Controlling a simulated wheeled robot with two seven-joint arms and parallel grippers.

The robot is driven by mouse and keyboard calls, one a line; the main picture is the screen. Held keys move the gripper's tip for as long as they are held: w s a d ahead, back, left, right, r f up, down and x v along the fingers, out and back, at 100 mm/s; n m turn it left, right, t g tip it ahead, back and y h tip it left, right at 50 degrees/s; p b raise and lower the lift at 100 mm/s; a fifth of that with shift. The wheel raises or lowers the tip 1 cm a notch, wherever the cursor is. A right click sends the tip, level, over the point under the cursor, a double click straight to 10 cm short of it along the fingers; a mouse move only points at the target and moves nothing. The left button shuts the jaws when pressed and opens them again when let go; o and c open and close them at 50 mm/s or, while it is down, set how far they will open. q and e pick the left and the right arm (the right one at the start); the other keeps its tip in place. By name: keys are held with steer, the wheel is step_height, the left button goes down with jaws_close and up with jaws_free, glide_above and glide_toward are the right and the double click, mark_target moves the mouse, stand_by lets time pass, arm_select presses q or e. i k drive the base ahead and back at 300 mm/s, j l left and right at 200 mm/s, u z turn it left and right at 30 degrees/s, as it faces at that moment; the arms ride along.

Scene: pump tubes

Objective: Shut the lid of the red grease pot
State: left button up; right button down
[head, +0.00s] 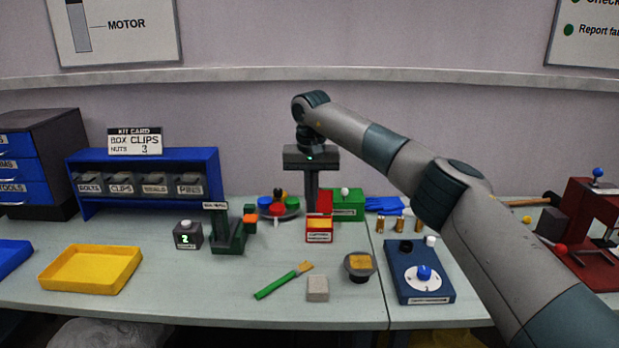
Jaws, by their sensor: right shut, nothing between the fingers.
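The red grease pot (319,237) stands near the middle of the bench, a small box with a label on its front and yellow grease showing inside. Its red lid (325,202) is open and stands up at the back of the pot. My right gripper (311,208) points down just behind and left of the raised lid, with its fingers shut and empty. I cannot tell whether it touches the lid. My left gripper is not in view.
A green box (348,207) with a white knob stands close right of the lid. A turntable with coloured caps (264,203) is close left. In front lie a green-handled brush (275,287), a grey block (317,290) and a dark round cup (359,275).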

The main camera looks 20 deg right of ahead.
mark_target(325, 201)
steer(key=i+l, duration=0.2)
steer(key=i, duration=0.3)
steer(key=i+l, duration=0.2)
steer(key=i, duration=0.35)
